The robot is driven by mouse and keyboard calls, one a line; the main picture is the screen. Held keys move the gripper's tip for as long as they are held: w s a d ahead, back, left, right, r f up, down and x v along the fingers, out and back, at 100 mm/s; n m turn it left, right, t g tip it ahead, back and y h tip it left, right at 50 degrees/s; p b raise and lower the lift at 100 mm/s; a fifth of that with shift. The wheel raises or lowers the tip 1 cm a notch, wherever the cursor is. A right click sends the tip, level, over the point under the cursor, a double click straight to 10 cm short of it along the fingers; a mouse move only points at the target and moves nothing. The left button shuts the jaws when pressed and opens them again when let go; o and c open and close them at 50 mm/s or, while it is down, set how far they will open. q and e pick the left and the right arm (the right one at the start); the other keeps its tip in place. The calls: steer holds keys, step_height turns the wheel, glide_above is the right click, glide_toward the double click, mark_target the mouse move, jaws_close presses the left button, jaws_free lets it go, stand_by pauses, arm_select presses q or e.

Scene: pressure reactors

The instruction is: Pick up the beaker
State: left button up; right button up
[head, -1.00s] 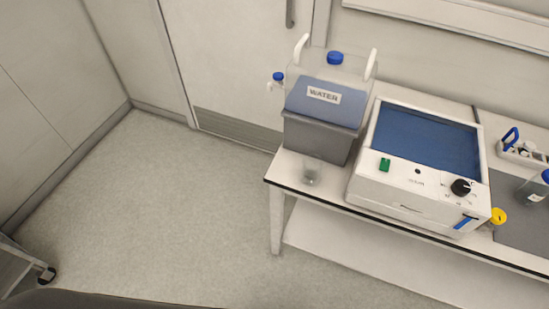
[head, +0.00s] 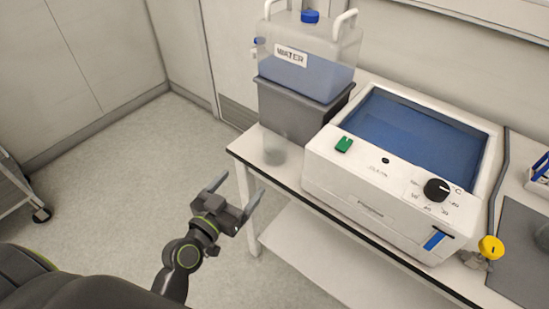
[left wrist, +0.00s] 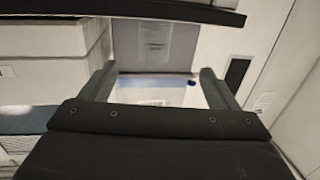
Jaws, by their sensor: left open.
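A small clear glass beaker (head: 274,150) stands upright on the near left corner of the white bench (head: 290,177), in front of the grey stand under the water tank. It is faint against the stand. My left gripper (head: 236,198) is open and empty, off the bench's left front edge, to the left of and nearer than the beaker, apart from it. My right gripper is not in view.
The water tank (head: 322,68) sits on a grey stand (head: 298,115) right behind the beaker. A white bath with a blue top (head: 370,190) stands to its right. A yellow-knobbed valve (head: 490,247) is farther right.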

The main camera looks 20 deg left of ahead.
mark_target(267, 150)
arm_select(q)
steer(key=w+d+p, duration=0.1)
steer(key=w, duration=0.2)
steer(key=w+r+p, duration=0.1)
steer(key=w, duration=0.3)
steer(key=w+d+p, duration=0.1)
steer(key=w+p, duration=0.1)
steer(key=w, duration=0.1)
steer(key=shift+w+d+r, duration=0.3)
steer(key=shift+w+r, duration=0.05)
steer(key=shift+r, duration=0.05)
steer(key=shift+w+d+f, duration=0.1)
steer(key=shift+w, duration=0.4)
steer(key=w, duration=0.2)
steer(key=w+d+p, duration=0.1)
steer(key=w, duration=0.1)
steer(key=shift+w+d, duration=0.15)
steer(key=shift+d, duration=0.05)
steer(key=shift+w, duration=0.4)
steer(key=shift+c, duration=0.9)
steer(key=c, duration=0.9)
